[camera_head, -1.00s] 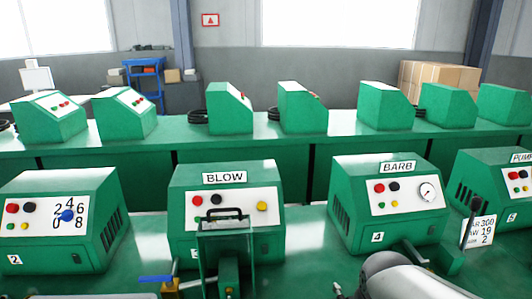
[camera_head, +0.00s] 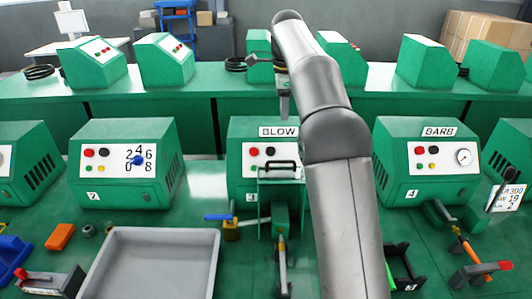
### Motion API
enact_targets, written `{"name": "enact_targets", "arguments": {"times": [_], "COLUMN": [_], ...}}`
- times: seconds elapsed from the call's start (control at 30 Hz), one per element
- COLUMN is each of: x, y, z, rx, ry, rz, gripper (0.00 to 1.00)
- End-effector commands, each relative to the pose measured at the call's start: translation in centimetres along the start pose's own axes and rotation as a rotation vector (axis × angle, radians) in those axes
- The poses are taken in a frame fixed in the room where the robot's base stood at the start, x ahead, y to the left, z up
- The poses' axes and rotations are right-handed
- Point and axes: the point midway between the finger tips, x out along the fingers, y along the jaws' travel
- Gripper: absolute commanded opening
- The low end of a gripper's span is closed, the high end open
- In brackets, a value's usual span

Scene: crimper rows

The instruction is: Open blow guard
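The BLOW machine (camera_head: 240,185) is a green box with a white panel, standing in the middle of the near row. The blow guard (camera_head: 264,215) is a see-through panel with a green frame, upright in front of that box. A black handle (camera_head: 279,164) sits at the guard's top edge. My arm rises from the bottom, passes just right of the guard and bends over at the top. My gripper (camera_head: 285,106) hangs above and behind the BLOW box in the picture, apart from the handle. It is small and partly hidden by my arm, so its opening is unclear.
A blue-handled valve (camera_head: 230,227) is left of the guard. A grey tray (camera_head: 212,265) lies at front left. The BARB machine (camera_head: 400,165) stands right, with a black holder (camera_head: 405,268) in front. An orange-handled tool (camera_head: 468,250) lies farther right.

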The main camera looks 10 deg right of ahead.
Motion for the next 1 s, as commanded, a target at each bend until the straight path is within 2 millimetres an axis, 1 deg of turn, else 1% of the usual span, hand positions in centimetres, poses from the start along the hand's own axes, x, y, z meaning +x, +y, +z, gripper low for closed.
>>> {"name": "enact_targets", "arguments": {"times": [0.17,0.7,0.8,0.9,1.0], "x": [1.9,13.1,14.8,16.0,16.8], "y": [0.0,0.0,0.0,0.0,-0.1], "z": [0.0,0.0,0.0,0.0,0.0], "rx": [0.006,0.003,0.002,0.002,0.003], "ry": [0.0,0.001,0.0,0.0,0.0], "rz": [0.001,0.002,0.001,0.001,-0.001], "gripper": [0.32,0.32,0.32,0.32,0.32]}}
